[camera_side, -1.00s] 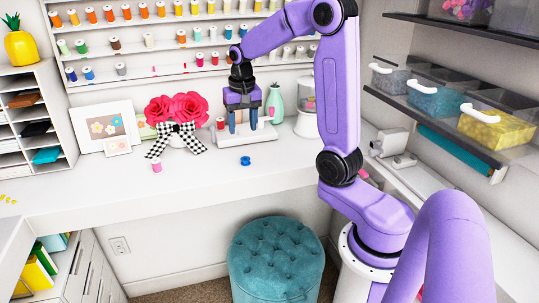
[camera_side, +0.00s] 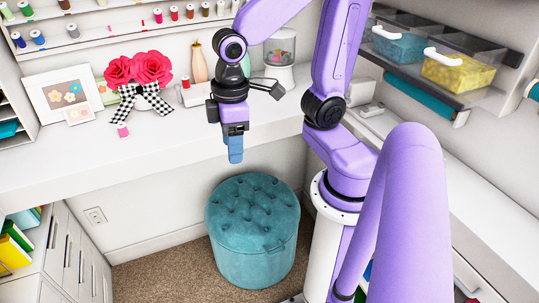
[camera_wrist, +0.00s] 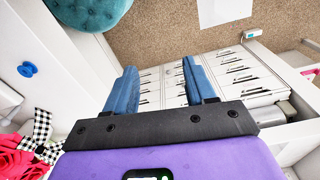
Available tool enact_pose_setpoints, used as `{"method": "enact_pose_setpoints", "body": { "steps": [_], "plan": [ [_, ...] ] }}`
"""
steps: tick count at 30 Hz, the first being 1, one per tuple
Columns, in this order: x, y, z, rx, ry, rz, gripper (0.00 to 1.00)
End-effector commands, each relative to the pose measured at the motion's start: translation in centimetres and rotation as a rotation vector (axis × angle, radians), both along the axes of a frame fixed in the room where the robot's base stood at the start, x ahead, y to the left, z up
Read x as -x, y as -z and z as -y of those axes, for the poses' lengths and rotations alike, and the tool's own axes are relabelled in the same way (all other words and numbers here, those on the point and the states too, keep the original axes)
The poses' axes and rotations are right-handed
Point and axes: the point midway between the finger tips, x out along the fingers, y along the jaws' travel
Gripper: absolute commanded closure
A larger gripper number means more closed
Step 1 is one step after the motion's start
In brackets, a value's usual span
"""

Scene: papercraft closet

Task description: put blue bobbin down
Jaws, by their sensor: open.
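The blue bobbin (camera_wrist: 27,69) lies on the white desk (camera_wrist: 55,45), at the left of the wrist view. In the side view it cannot be seen; my gripper and wrist seem to cover it. My gripper (camera_side: 235,150) hangs near the desk's front edge in the side view, its blue fingers pointing down. In the wrist view my gripper (camera_wrist: 158,68) has its two blue fingers apart, with nothing between them. The bobbin is off to the left of the fingers and is not touched.
A pink spool (camera_side: 123,131) stands on the desk near the red roses (camera_side: 138,70) with a checked bow. A teal stool (camera_side: 252,230) stands below the desk's front edge. White drawers (camera_wrist: 165,88) and brown carpet (camera_wrist: 170,40) show beyond the fingers. The desk's front left is clear.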

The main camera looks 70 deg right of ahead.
Motion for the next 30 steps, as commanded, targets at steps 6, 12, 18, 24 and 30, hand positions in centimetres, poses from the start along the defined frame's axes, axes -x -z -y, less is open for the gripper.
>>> {"method": "enact_pose_setpoints", "body": {
  "steps": [6, 12, 18, 24, 30],
  "plan": [
    [5.5, 0.7, -0.5, 0.005, -0.283, -0.01, 0.45],
    [8.0, 1.1, -0.4, 0.009, -0.416, -0.016, 0.45],
    [8.3, 1.1, -0.3, 0.01, -0.438, -0.017, 0.45],
    [8.3, 1.1, -0.4, 0.01, -0.436, -0.017, 0.45],
    [8.3, 1.1, -0.4, 0.01, -0.435, -0.017, 0.0]
  ]
}}
